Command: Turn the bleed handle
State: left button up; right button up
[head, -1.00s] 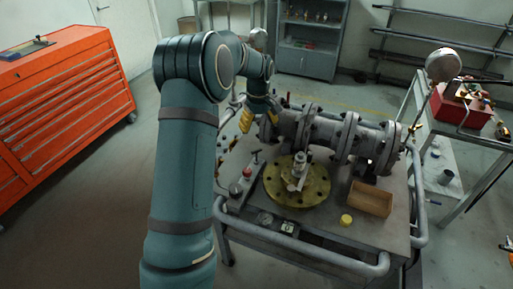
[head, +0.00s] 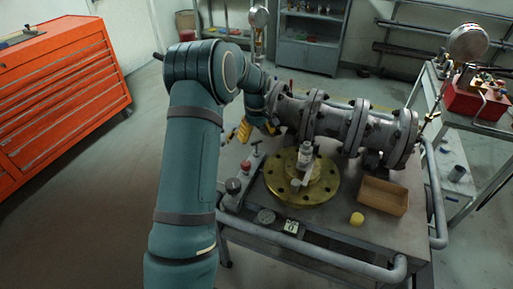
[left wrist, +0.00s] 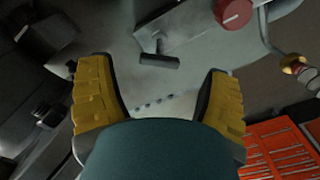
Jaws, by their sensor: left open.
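A grey manifold block (head: 243,180) lies along the left side of the cart top. It carries a small dark T-shaped handle (head: 257,146), apparently the bleed handle, and a red knob (head: 234,186). My left gripper (head: 255,131) is open behind the T-handle, beside the valve pipe. In the left wrist view, my left gripper (left wrist: 163,75) shows two yellow-padded fingers spread apart with nothing between them. The T-handle (left wrist: 159,61) appears just beyond the gap between the fingertips, and the red knob (left wrist: 232,12) is farther up. No contact is visible. My right gripper is not in view.
The flanged grey valve pipe (head: 335,122) stands close to the right of my left gripper. A brass flange (head: 318,192), a wooden tray (head: 384,196) and a yellow cap (head: 357,219) sit on the cart. A tubular rail (head: 310,257) edges the cart. An orange cabinet (head: 65,90) stands left.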

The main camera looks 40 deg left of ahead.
aim_at(257, 141)
pick_arm(q)
notch_tip(257, 141, down, 5)
jog(key=shift+f+b, duration=0.1)
jog(key=shift+b, duration=0.3)
jog(key=c, duration=1.3)
